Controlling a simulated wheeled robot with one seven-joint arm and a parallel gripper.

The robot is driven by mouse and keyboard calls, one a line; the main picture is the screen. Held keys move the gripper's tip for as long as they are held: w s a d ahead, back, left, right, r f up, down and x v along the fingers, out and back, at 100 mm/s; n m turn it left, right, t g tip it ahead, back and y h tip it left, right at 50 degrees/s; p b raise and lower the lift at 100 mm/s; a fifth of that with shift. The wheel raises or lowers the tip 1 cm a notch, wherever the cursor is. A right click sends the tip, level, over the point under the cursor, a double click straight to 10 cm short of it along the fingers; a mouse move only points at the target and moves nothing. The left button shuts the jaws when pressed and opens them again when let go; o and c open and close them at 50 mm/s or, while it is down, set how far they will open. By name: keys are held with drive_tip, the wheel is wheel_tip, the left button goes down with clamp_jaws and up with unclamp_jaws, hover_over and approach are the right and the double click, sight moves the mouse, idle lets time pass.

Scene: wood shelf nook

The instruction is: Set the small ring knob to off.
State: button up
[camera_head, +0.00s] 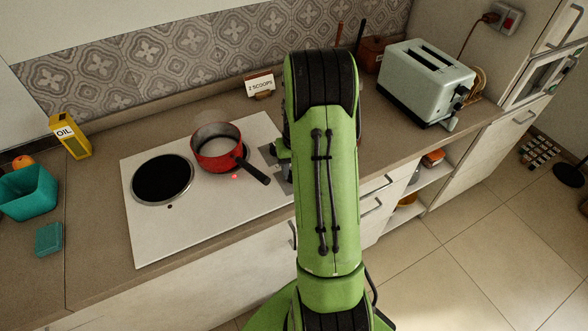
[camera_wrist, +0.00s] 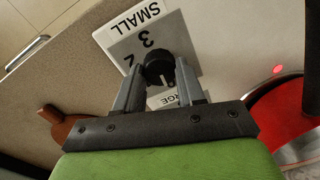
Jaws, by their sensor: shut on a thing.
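The small ring knob (camera_wrist: 157,60) is a round black knob on a pale plate (camera_wrist: 178,28) marked SMALL, with a 3 and part of a 2 showing upside down in the wrist view. My gripper (camera_wrist: 161,74) is shut on this knob, one grey finger on each side. The setting it points to cannot be made out. A second plate (camera_wrist: 172,101), its lettering ending in "RGE", is partly hidden behind my fingers. In the head view my arm hides the knob and most of my gripper.
A red pot (camera_head: 213,158) stands on the white hob (camera_head: 150,240), its black handle (camera_head: 255,174) reaching toward my arm. A red light (camera_head: 235,178) glows beside it. The left black ring (camera_head: 162,180) is bare. A toaster (camera_head: 418,82) stands to the right.

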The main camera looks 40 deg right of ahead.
drive_tip(key=shift+n, duration=0.5)
drive_tip(key=o, duration=1)
drive_tip(key=shift+o, duration=0.2)
wheel_tip(320, 180, up, 16)
drive_tip(key=p, duration=0.2)
drive_tip(key=shift+s+d+p, duration=0.2)
drive_tip(key=shift+d+p, duration=0.15)
drive_tip(key=shift+d, duration=0.05)
drive_tip(key=shift+f, duration=0.1)
